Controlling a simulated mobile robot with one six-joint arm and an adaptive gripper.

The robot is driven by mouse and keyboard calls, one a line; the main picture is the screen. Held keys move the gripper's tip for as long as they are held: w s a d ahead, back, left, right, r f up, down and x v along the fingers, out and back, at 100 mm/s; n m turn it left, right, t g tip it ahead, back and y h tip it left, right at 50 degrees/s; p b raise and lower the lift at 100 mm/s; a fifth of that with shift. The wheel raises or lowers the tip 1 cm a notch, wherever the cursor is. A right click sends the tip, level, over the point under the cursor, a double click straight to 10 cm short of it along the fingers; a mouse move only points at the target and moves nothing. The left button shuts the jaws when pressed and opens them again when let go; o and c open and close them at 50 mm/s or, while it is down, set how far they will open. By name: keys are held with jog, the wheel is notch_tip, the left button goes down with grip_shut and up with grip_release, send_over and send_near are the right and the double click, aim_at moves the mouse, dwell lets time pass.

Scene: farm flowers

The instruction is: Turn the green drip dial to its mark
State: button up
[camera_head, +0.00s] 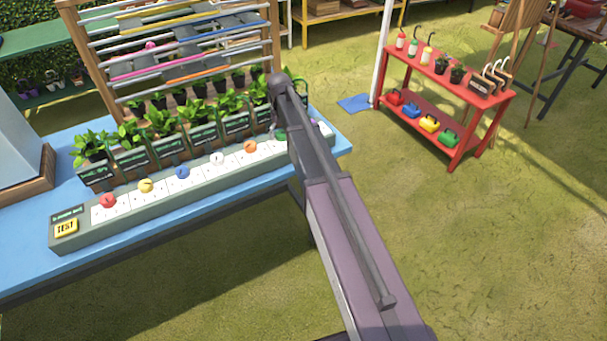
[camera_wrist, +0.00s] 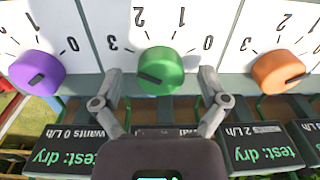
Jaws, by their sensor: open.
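The green drip dial (camera_wrist: 161,70) is in the middle of the wrist view, on a white scale plate marked 0 to 3. Its dark pointer slot sits on the lower-left part of the face. My gripper (camera_wrist: 160,76) is open, with one finger on either side of the dial and gaps visible. I cannot tell the exact depth between them. In the head view only a sliver of the green dial (camera_head: 280,135) shows beside my arm, which hides my gripper. The label below the green dial is mostly hidden by my gripper.
A purple dial (camera_wrist: 37,73) and an orange dial (camera_wrist: 278,72) flank the green one. Potted plants (camera_head: 163,122) with label boards stand close behind the dial strip. A yellow TEST button (camera_head: 66,228) is at its left end. A red shelf (camera_head: 445,95) stands apart at right.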

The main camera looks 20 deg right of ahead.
aim_at(282, 133)
jog(key=shift+m, duration=0.3)
jog(key=shift+r+m, duration=0.2)
jog(key=shift+m, duration=0.1)
notch_tip(282, 133, up, 14)
jog(key=p, duration=1.4)
jog(key=s+f+m+b, duration=0.1)
jog(key=s+f+b, duration=0.2)
jog(key=s, duration=1)
jog(key=s+f+m+b, duration=0.1)
jog(key=s+f+b, duration=0.2)
jog(key=s, duration=1.1)
jog(key=shift+s+f, duration=0.25)
jog(key=shift+f, duration=0.1)
